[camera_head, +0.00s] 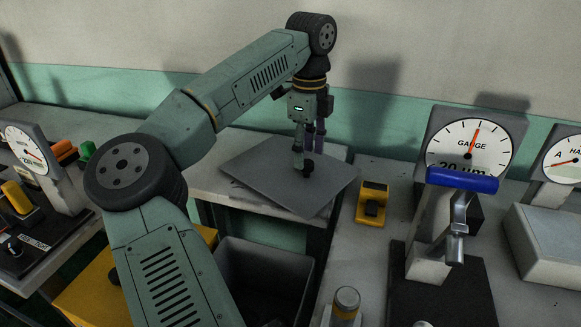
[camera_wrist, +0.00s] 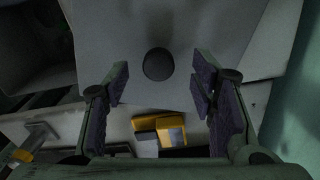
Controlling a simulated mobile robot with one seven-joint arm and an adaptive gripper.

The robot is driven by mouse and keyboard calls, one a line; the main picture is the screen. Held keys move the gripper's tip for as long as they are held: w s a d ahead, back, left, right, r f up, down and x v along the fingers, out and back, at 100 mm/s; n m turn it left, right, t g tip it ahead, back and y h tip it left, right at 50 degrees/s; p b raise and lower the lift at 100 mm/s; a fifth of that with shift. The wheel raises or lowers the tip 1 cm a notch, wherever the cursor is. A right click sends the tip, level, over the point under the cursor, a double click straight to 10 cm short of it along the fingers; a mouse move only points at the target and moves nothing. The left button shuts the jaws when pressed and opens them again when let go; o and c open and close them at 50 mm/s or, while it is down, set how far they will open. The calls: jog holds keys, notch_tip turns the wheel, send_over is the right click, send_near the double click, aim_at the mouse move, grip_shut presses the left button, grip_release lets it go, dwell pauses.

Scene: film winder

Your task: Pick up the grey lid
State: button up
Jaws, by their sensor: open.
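The grey lid (camera_head: 262,172) is a flat, square-cornered plate with a small black knob (camera_head: 308,167). It lies turned at an angle on a bench, and its near corner juts past the bench's front edge. My gripper (camera_head: 305,158) points down at the knob with its fingers spread and holds nothing. In the wrist view the lid (camera_wrist: 205,30) fills the top middle. The round knob (camera_wrist: 158,64) shows in the gap between the fingertips (camera_wrist: 162,72), apart from both pads. How far down the fingers reach around the knob is hard to tell.
A dark open bin (camera_head: 265,262) stands below the lid's near corner. A yellow block with a black top (camera_head: 372,203) sits right of the lid. A gauge (camera_head: 470,145) with a blue-handled crank (camera_head: 462,180) stands further right. The wall is close behind.

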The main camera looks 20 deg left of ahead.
aim_at(306, 162)
notch_tip(306, 162, down, 4)
jog(key=shift+f+p, duration=0.1)
jog(key=shift+p, duration=0.4)
jog(key=shift+c, duration=0.2)
grip_shut()
